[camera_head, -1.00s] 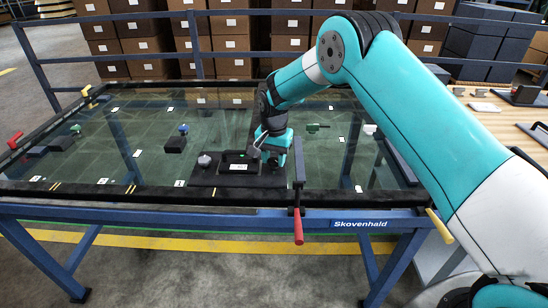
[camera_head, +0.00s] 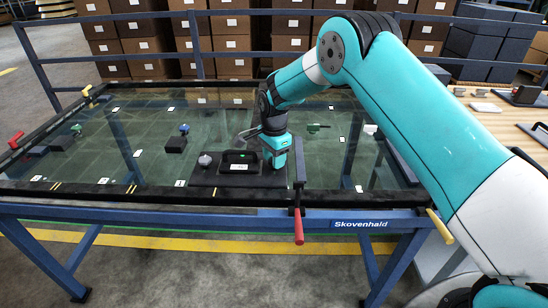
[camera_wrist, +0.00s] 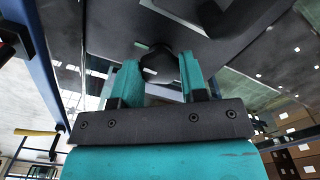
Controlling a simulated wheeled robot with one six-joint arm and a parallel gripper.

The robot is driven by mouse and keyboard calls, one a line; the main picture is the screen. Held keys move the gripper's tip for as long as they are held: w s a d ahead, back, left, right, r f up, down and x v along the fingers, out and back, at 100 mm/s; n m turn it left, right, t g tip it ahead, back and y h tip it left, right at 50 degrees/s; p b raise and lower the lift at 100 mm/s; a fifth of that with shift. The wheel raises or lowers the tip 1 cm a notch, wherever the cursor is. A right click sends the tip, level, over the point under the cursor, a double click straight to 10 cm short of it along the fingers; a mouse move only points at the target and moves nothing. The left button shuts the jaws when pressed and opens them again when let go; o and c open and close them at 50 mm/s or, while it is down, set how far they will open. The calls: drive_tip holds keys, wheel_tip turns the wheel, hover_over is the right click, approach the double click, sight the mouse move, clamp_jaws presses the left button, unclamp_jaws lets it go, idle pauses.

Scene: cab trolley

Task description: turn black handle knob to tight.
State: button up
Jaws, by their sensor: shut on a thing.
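The black handle knob (camera_wrist: 157,63) shows between my fingertips in the wrist view, against a dark plate. My gripper (camera_wrist: 160,72) is shut on it, with one teal finger on each side. In the head view my gripper (camera_head: 278,165) points down at the right end of the black plate (camera_head: 210,180), and it hides the knob there. A black handle (camera_head: 239,157) with a white label stands on the plate's middle, just left of my gripper. I cannot read any tight mark.
A round grey knob (camera_head: 205,160) stands at the plate's left end. The plate lies on a glass sheet (camera_head: 225,125) in a blue frame. A red-handled lever (camera_head: 298,225) hangs close to the right of my gripper. A green-handled tool (camera_head: 315,127) lies behind.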

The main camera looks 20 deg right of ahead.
idle(0.4)
drive_tip(key=o, duration=0.9)
wheel_tip(320, 180, up, 18)
drive_tip(key=shift+f+b, duration=0.25)
drive_tip(key=shift+b, duration=0.25)
